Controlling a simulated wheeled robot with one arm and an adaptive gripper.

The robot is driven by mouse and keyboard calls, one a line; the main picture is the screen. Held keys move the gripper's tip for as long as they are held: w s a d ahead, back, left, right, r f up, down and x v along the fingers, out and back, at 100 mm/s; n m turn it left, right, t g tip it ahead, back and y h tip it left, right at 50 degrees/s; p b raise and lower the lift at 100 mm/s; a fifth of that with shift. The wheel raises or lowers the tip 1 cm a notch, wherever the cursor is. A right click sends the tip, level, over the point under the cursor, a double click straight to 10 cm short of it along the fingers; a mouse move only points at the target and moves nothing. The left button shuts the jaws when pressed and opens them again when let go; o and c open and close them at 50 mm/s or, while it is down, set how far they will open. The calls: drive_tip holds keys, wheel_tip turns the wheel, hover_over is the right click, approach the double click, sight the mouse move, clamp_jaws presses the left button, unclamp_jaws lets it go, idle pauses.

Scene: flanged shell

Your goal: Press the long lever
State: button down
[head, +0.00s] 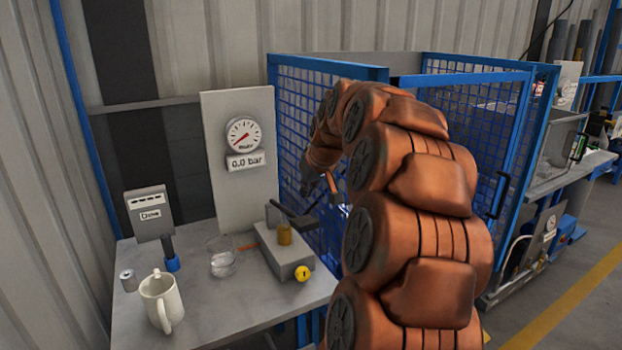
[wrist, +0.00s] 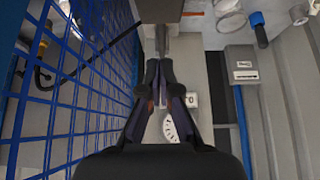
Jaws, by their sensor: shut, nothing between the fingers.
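The long lever (head: 290,215) is a dark bar on top of a grey box (head: 280,255) with a brass-coloured cylinder under it, on the grey table. It reaches to the right, toward the blue mesh fence. In the wrist view a grey bar (wrist: 161,40), apparently the lever, runs from a brown-grey block toward my fingertips. My gripper (wrist: 160,64) is shut and empty, lined up with the end of that bar. I cannot tell whether it touches. In the head view my gripper (head: 318,186) is small and partly hidden by my arm, above the lever's far end.
A gauge panel (head: 215,130) reading 0.0 bar stands behind the box. A mug (head: 161,300), a glass (head: 222,262), a small metal cylinder (head: 129,281) and a grey sign box (head: 149,213) are on the left of the table. Blue mesh fencing (head: 300,110) is close to my arm.

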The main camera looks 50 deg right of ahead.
sight(302, 218)
drive_tip(key=p+x, duration=0.1)
drive_tip(key=x, duration=0.3)
drive_tip(key=shift+f, duration=0.15)
drive_tip(key=shift+s+a+f+p, duration=0.15)
drive_tip(key=shift+s+f+p, duration=0.15)
drive_tip(key=shift+f, duration=0.45)
drive_tip(key=shift+s+f, duration=0.15)
drive_tip(key=shift+f, duration=0.8)
drive_tip(key=shift+f, duration=0.1)
